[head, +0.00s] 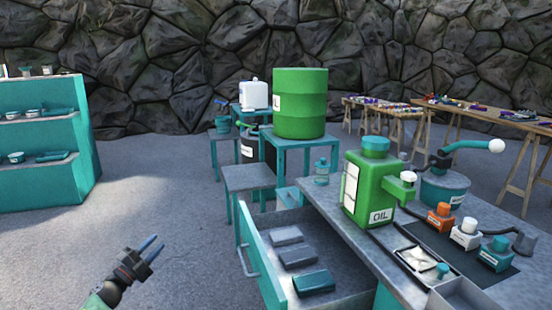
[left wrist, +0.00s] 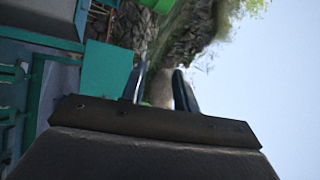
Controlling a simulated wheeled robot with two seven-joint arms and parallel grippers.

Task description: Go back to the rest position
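My left gripper (head: 148,247) is at the lower left of the head view, over the bare floor and left of the open drawer. Its two fingers are apart with nothing between them. The fingers also show in the left wrist view (left wrist: 158,88), with a gap between them and no object held. My right gripper is in neither view.
A workbench (head: 322,200) at the right carries a green oil can (head: 374,190) and small jars. Its drawer (head: 262,283) stands open with several grey and teal blocks. A green barrel (head: 300,103) stands behind. A teal shelf (head: 45,180) is at the left. Floor (head: 160,195) between is clear.

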